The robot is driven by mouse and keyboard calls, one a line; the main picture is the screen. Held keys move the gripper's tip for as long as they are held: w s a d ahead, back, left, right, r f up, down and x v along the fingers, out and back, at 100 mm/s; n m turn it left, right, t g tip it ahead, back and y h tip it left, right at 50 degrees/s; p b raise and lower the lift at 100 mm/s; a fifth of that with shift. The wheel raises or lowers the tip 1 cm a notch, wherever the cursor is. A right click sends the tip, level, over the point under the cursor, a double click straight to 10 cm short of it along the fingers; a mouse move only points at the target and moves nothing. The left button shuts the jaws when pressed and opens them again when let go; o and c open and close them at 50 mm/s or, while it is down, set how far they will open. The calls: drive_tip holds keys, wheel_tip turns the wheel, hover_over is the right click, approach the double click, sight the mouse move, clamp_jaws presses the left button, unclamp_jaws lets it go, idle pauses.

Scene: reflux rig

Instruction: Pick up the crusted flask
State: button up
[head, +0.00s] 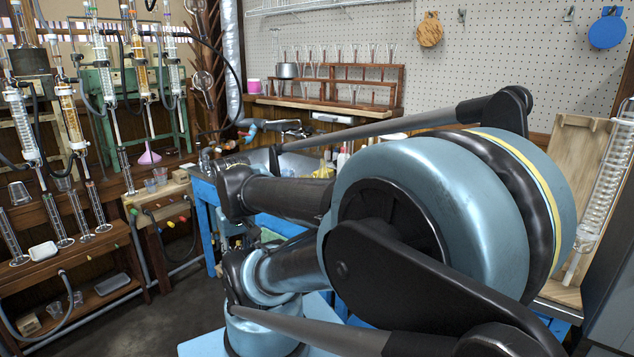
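I cannot make out a crusted flask anywhere in the head view. Rounded clear glassware (203,82) hangs on a dark wooden peg rack at the upper left, but no crust can be told on it. My own blue and black arm fills the middle and right of the view and hides much of the bench behind it. My gripper cannot be made out, and nothing is seen held.
Glass columns (140,66) stand on a green frame at the left, above a shelf with slim cylinders (57,220). A sink bench with blue legs (204,195) is behind my arm. A wooden glassware rack (345,90) stands at the back. Dark floor (170,320) is open at lower left.

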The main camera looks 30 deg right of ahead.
drive_tip(key=shift+w, duration=0.25)
drive_tip(key=shift+o, duration=1.4)
drive_tip(key=shift+s+r, duration=0.25)
drive_tip(key=w+d+r+n+t+h, duration=0.2)
drive_tip(key=w+d+r+n+h, duration=0.5)
drive_tip(key=w+d+n, duration=0.65)
drive_tip(key=w+d+r+n+t+h, duration=0.1)
drive_tip(key=w+d+r+n+h, duration=0.4)
drive_tip(key=w+d+r+n, duration=0.8)
drive_tip(key=shift+w+d+f+m, duration=0.7)
drive_tip(key=shift+d+f, duration=1)
drive_tip(key=shift+d, duration=1.3)
drive_tip(key=shift+w+d+f+m, duration=0.7)
drive_tip(key=shift+d+f, duration=0.95)
drive_tip(key=shift+d, duration=1.3)
drive_tip(key=shift+w+d+f+m, duration=0.7)
drive_tip(key=shift+d+f, duration=1)
drive_tip(key=shift+d, duration=1.3)
